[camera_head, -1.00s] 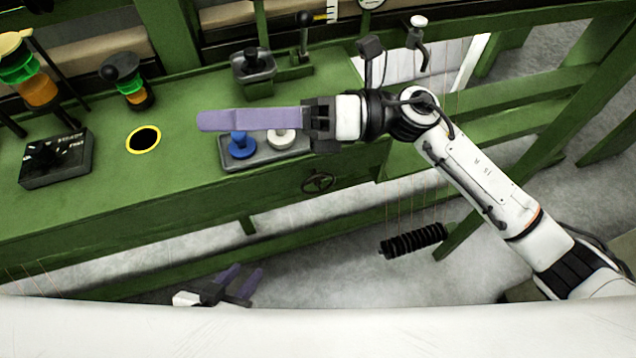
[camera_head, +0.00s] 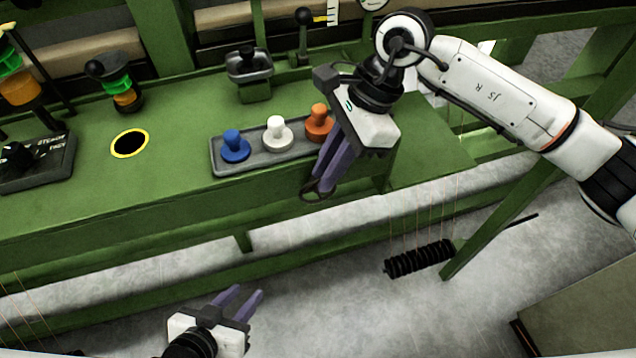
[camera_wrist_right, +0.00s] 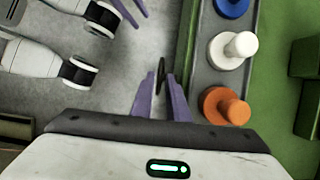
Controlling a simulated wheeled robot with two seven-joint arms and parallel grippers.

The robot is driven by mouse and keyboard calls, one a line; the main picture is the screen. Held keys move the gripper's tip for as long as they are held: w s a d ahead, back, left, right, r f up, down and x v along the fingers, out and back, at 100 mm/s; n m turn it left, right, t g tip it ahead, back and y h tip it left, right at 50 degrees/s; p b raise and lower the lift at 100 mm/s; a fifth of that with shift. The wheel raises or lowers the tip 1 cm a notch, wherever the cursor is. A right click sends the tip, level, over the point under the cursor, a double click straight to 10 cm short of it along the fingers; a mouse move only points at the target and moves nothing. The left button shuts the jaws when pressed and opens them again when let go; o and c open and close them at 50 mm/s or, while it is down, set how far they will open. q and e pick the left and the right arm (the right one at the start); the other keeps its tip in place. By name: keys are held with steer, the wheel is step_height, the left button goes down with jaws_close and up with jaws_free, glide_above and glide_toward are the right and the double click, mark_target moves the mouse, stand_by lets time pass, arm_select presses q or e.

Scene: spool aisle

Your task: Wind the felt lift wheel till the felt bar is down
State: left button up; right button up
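The small dark hand wheel (camera_head: 312,194) is on the front face of the green machine, below the peg tray. My right gripper (camera_head: 321,184) points down at it, and its purple fingers partly cover it. In the right wrist view the wheel (camera_wrist_right: 161,78) appears edge-on between the fingertips of my right gripper (camera_wrist_right: 162,88). A gap shows between these fingers; I cannot tell whether either touches the rim. My left gripper (camera_head: 248,291) is open and empty, low in front of the machine. I cannot make out the felt bar.
A grey tray (camera_head: 264,160) holds blue (camera_head: 235,147), white (camera_head: 277,133) and orange (camera_head: 319,122) knobs close to my right gripper. A black ridged roller (camera_head: 420,258) hangs at lower right. A yellow-ringed hole (camera_head: 129,143) is at left. Floor in front is clear.

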mark_target(317, 202)
arm_select(q)
steer(key=shift+f, duration=0.15)
arm_select(e)
steer(key=shift+x, duration=2)
jaws_close()
arm_select(q)
steer(key=shift+f, duration=0.1)
arm_select(e)
steer(key=shift+a, duration=0.1)
